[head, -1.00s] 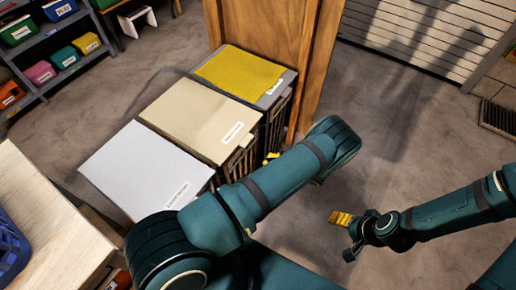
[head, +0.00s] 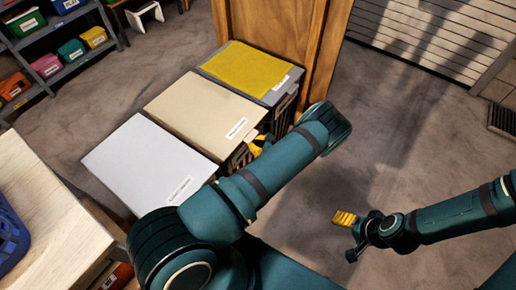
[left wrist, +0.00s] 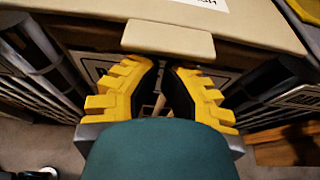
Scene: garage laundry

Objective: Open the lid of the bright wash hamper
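Three lidded hampers stand in a row: a white-lidded one (head: 145,160), a beige-lidded one (head: 200,112) and a yellow-lidded one (head: 245,70). All lids lie flat and shut. Their labels are too small to read, so I cannot tell which is the bright wash hamper. My left gripper (head: 258,145) is at the front of the beige hamper, partly hidden by my arm. In the left wrist view its yellow fingers (left wrist: 165,72) show a narrow gap, empty, just below the beige lid's front tab (left wrist: 168,40). My right gripper (head: 345,220) hangs over the floor, away from the hampers.
A wooden table (head: 45,215) with a blue basket (head: 10,235) is at the left. A shelf (head: 50,85) with coloured bins stands at the back left. A wooden panel (head: 275,35) rises behind the yellow hamper. The floor at right is open.

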